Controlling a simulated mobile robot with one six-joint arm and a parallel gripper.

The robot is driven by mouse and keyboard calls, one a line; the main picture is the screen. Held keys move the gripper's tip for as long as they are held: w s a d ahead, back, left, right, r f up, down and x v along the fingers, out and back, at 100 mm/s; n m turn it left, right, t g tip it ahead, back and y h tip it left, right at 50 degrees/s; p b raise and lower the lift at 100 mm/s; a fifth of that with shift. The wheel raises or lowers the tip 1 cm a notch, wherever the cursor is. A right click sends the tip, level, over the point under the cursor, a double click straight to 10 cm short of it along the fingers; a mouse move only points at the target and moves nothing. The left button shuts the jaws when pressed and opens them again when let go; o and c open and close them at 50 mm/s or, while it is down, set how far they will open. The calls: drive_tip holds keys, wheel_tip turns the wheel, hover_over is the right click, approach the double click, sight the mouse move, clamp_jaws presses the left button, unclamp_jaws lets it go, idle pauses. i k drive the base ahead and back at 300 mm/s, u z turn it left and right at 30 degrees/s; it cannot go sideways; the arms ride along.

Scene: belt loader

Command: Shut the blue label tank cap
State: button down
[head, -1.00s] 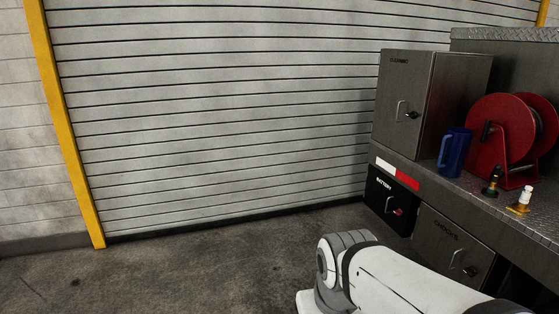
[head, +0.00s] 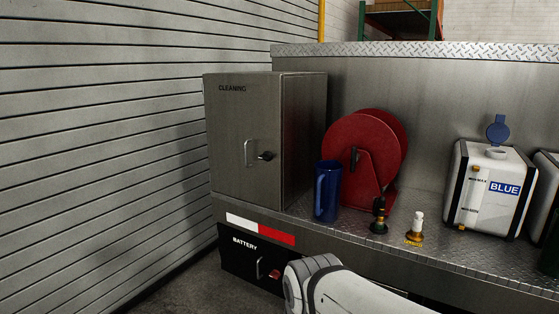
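The white tank (head: 491,190) with the blue "BLUE" label (head: 505,189) stands on the metal deck at the right. Its blue cap (head: 498,129) is hinged up and open above the pale filler neck (head: 495,153). My white arm shows at the bottom middle, but my gripper is out of view.
A "CLEANING" cabinet (head: 250,140), blue jug (head: 327,190), red hose reel (head: 367,155) and two small fittings, one dark (head: 379,215) and one brass and white (head: 415,230), stand left of the tank. Another tank (head: 546,185) is partly visible at the right edge.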

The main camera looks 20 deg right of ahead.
sight(498, 133)
drive_tip(key=z, duration=0.85)
drive_tip(key=i, duration=1.3)
drive_tip(key=z, duration=0.8)
drive_tip(key=k, duration=0.6)
drive_tip(key=z, duration=0.2)
drive_tip(key=i, duration=0.6)
drive_tip(key=u, duration=0.1)
